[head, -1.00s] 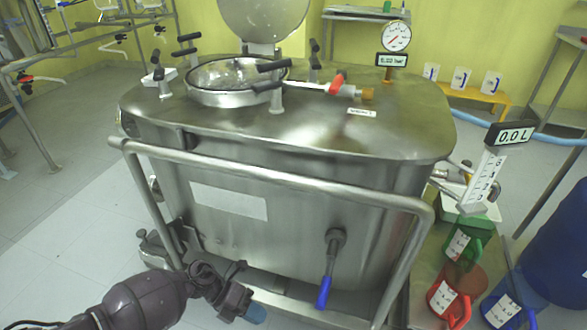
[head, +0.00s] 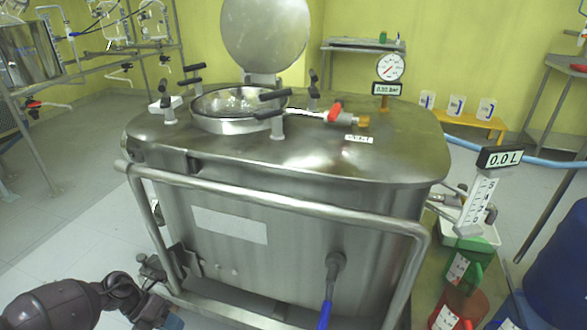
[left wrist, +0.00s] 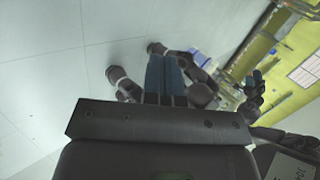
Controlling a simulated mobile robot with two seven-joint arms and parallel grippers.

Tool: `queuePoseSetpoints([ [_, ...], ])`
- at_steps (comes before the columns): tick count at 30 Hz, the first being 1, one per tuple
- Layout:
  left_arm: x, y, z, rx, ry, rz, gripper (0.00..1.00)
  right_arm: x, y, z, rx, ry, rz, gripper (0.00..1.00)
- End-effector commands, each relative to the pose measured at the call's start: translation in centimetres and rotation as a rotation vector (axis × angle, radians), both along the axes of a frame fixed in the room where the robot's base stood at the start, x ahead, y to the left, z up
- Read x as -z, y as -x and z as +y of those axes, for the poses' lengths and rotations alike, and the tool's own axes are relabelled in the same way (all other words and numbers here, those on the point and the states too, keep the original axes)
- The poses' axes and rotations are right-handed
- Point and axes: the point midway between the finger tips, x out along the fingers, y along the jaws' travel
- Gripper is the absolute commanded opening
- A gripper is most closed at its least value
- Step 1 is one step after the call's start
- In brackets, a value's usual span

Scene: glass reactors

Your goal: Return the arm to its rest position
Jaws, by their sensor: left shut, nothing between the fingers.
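My left gripper (head: 172,322) is at the bottom edge of the head view, left of centre, in front of the steel reactor vessel's lower frame. It holds nothing, and its tips are partly cut off by the picture edge. In the left wrist view its two blue fingers (left wrist: 165,75) lie together, shut and empty, over the pale tiled floor. My left arm comes in from the lower left corner of the head view. My right gripper cannot be made out in the head view.
The steel vessel (head: 290,240) stands close ahead, its round lid (head: 266,35) raised. A tubular rail (head: 270,200) and a blue-handled valve (head: 327,310) face me. Green (head: 461,264) and red (head: 462,308) jugs and a blue drum (head: 560,265) stand right. Floor (head: 75,250) is clear at left.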

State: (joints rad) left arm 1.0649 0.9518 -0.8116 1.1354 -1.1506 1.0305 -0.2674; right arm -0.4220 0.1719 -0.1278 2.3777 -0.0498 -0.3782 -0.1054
Motion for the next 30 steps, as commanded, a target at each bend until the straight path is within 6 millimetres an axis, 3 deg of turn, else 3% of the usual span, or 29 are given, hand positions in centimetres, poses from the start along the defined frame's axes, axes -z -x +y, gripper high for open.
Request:
queuePoseSetpoints([
  [7,1.3,4.2,-2.0,-0.148,0.129,0.02,0.0,0.2,0.2,-0.1,-0.007,0.005,0.006,0.44],
  [15,0.9,10.0,-3.6,-0.436,0.301,0.072,0.0,0.2,0.2,-0.2,-0.014,0.008,0.007,0.44],
  [23,-1.0,15.6,-3.0,-0.78,0.421,0.161,0.0,0.2,0.2,-0.1,-0.012,0.007,0.007,0.44],
  [30,-3.3,20.7,-1.1,-1.108,0.469,0.272,0.0,0.2,0.1,0.0,-0.003,0.002,0.004,0.44],
])
